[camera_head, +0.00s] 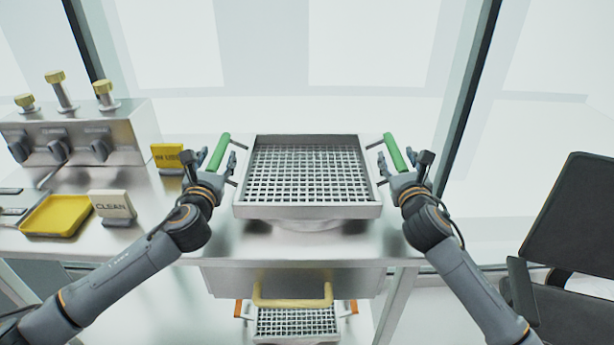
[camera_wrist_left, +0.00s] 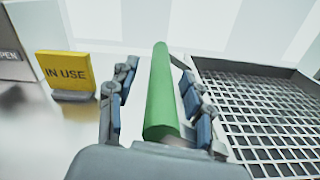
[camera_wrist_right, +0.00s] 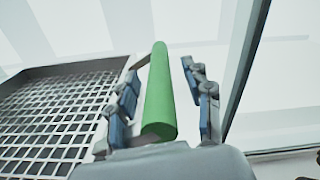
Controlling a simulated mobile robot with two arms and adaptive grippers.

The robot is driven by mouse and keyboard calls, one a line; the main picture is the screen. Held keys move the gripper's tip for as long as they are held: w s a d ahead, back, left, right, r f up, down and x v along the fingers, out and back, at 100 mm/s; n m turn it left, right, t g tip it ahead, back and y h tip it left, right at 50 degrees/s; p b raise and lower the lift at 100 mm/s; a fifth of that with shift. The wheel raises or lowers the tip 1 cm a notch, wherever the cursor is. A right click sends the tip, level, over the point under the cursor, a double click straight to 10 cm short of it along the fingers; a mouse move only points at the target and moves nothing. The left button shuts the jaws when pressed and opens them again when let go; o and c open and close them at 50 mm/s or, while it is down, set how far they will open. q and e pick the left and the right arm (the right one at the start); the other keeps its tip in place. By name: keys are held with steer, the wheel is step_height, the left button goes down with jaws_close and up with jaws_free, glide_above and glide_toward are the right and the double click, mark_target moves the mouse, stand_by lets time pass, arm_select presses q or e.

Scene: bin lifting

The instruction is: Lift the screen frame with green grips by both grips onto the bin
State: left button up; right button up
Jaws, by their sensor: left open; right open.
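The screen frame (camera_head: 308,211), a grey square tray with a mesh floor, sits level above the counter. Its left green grip (camera_head: 219,151) and right green grip (camera_head: 394,150) stick out at its sides. My left gripper (camera_head: 215,161) is open, with the left grip between its fingers, as the left wrist view (camera_wrist_left: 160,105) shows. My right gripper (camera_head: 398,161) is open, with the right grip between its fingers in the right wrist view (camera_wrist_right: 160,105). A pale rounded form (camera_head: 305,226), perhaps the bin, shows just under the frame; most of it is hidden.
A second screen frame with orange grips (camera_head: 296,321) sits below the counter, under a drawer with a yellow handle (camera_head: 292,301). On the left are a yellow tray (camera_head: 59,214), a CLEAN sign (camera_head: 112,206), an IN USE sign (camera_head: 167,157) and a valve block (camera_head: 75,138). A black chair (camera_head: 575,215) stands right.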

arm_select(q)
jaws_close()
arm_select(e)
jaws_close()
